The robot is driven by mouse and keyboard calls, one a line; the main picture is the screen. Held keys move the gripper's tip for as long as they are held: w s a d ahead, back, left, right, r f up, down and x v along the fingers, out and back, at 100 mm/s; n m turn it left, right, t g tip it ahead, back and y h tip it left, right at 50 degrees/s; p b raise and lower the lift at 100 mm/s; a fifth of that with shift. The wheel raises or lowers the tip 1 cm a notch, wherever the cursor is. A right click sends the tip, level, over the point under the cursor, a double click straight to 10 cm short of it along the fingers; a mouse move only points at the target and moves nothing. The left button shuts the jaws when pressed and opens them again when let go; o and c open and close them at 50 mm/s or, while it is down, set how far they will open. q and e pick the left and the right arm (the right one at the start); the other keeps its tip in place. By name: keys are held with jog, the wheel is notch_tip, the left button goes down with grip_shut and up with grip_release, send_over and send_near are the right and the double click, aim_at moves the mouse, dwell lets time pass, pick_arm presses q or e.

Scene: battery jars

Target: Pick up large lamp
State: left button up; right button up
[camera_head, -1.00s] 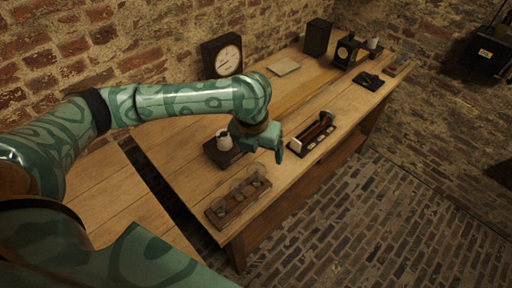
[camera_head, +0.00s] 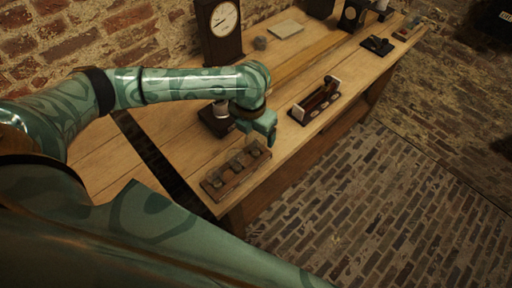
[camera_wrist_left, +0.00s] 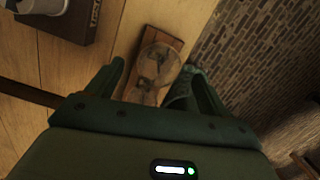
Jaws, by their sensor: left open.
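A wooden rack (camera_head: 213,188) with small clear glass pieces stands at the table's near corner in the head view. In the left wrist view, the rack (camera_wrist_left: 178,43) carries a clear round glass lamp (camera_wrist_left: 158,62) with dark parts inside. Part of another glass piece (camera_wrist_left: 141,95) shows below it. I cannot tell from the head view which glass piece is largest. My left gripper (camera_head: 267,134) is open, above the table just beyond the rack. In the left wrist view, its fingers (camera_wrist_left: 160,85) lie either side of the glass, apart from it. My right gripper is not in view.
A dark-based device with a white cup-like part (camera_head: 221,108) stands behind my left gripper. A dark stand with a rod (camera_head: 318,98) lies to the right. A tall clock (camera_head: 222,42) stands by the brick wall. The table's front edge is near the rack.

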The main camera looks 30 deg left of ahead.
aim_at(256, 137)
pick_arm(q)
jog(key=f, duration=0.2)
jog(key=f+b, duration=0.1)
jog(key=shift+w+f, duration=0.25)
jog(key=shift+w, duration=0.05)
jog(key=shift+r, duration=0.15)
jog(key=shift+c, duration=0.6)
jog(key=c, duration=1)
jog(key=shift+c, duration=0.2)
